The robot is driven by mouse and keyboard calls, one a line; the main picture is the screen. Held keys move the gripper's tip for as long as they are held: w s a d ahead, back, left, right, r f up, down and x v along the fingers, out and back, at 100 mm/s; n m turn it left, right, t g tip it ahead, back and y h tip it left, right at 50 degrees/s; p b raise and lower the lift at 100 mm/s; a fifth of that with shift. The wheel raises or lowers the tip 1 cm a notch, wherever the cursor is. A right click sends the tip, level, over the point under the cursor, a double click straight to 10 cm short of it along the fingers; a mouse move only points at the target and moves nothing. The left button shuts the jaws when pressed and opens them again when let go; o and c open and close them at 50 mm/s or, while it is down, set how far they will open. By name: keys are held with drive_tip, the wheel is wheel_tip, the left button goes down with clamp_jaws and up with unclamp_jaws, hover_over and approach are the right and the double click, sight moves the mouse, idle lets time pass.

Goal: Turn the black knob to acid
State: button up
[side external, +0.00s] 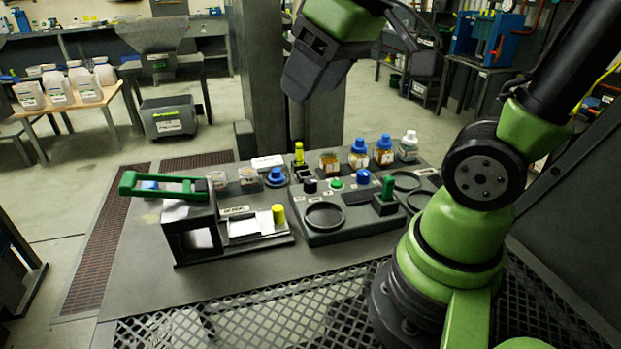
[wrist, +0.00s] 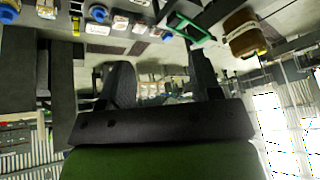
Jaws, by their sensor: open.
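The black knob (side external: 310,186) stands upright on the left back part of a dark control panel (side external: 330,236), left of a small green knob (side external: 336,183) and a blue knob (side external: 363,176). Small labels sit by the knobs, but their words and the knob's pointing direction are too small to read. My gripper (side external: 297,88) is high above the bench, well above and apart from the panel. The wrist view shows its two dark fingers (wrist: 160,78) spread with nothing held between them. I cannot make out the black knob in the wrist view.
A green lever (side external: 388,190) rises at the panel's right. Bottles with blue and white caps (side external: 384,150) stand behind it. A press with a long green handle (side external: 165,186) and a yellow-topped post (side external: 278,215) are at left. The air above the panel is clear.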

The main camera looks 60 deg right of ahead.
drive_tip(key=w+d+f+n+g, duration=0.2)
drive_tip(key=w+d+f+n, duration=0.1)
drive_tip(key=w+d, duration=0.15)
drive_tip(key=n+g, duration=0.4)
drive_tip(key=n, duration=0.4)
approach(311, 180)
drive_tip(key=f, duration=0.6)
drive_tip(key=a+f, duration=0.1)
drive_tip(key=f, duration=0.2)
drive_tip(key=shift+s+f, duration=0.15)
drive_tip(key=shift+f, duration=0.1)
drive_tip(key=c, duration=0.9)
drive_tip(key=shift+c, duration=0.2)
